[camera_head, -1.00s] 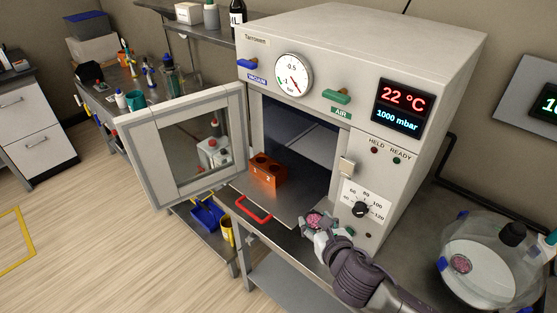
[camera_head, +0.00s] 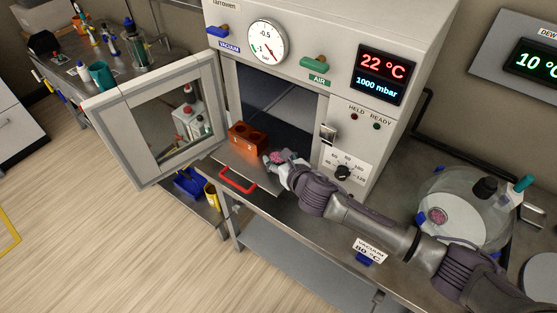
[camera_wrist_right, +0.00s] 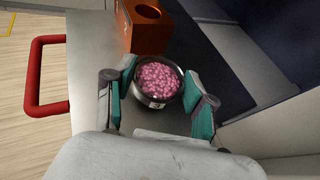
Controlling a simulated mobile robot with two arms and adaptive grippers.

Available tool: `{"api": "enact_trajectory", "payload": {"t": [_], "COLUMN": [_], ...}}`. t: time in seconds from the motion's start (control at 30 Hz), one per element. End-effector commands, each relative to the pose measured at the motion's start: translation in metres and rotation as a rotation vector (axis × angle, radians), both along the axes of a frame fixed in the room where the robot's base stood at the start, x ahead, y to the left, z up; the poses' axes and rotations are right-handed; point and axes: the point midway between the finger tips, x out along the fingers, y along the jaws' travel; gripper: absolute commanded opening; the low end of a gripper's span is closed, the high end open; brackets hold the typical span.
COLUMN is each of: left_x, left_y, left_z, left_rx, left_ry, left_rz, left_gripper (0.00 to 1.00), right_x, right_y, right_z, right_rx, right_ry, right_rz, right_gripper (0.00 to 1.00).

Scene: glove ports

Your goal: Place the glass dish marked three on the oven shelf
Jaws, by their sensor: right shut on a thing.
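The glass dish (camera_wrist_right: 158,80) is small and round, full of pink grains, with a mark on its near side that looks like a 3. My right gripper (camera_wrist_right: 157,90) is shut on it, one teal finger pad on each side. In the head view my right gripper (camera_head: 275,159) holds the dish at the oven mouth, over the front of the metal shelf (camera_head: 257,180). I cannot tell whether the dish touches the shelf. The oven (camera_head: 300,20) stands with its door (camera_head: 158,120) open to the left. My left gripper is not in view.
An orange block (camera_head: 249,138) with round holes sits on the shelf, left of the dish. A red handle (camera_head: 238,182) is at the shelf's front. A glass vessel (camera_head: 465,205) with another pink dish stands on the right. The oven's dark inside is clear behind the block.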

Motion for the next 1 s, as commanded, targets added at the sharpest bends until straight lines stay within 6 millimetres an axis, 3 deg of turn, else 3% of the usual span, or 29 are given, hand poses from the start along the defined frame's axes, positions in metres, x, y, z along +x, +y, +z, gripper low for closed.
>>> {"api": "enact_trajectory", "payload": {"t": [0.1, 0.43, 0.47, 0.6, 1.0], "left_x": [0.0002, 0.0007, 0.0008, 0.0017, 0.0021], "left_y": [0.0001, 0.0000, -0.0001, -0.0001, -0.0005], "left_z": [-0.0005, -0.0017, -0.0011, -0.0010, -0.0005], "left_rx": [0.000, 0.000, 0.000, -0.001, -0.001], "left_ry": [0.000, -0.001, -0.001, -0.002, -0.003], "left_rz": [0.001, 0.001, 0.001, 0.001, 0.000], "left_gripper": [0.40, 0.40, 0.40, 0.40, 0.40], "right_x": [-0.0004, -0.0001, -0.0001, -0.0001, -0.0038], "right_y": [0.0005, 0.0001, 0.0000, 0.0000, -0.0019], "right_z": [-0.0121, -0.0149, -0.0142, -0.0140, -0.0111], "right_rx": [0.002, 0.000, 0.000, 0.000, 0.000], "right_ry": [0.001, -0.001, -0.001, -0.001, -0.001], "right_rz": [-0.001, 0.000, 0.000, 0.000, 0.000], "right_gripper": [0.21, 0.21, 0.60, 0.80, 0.80]}}
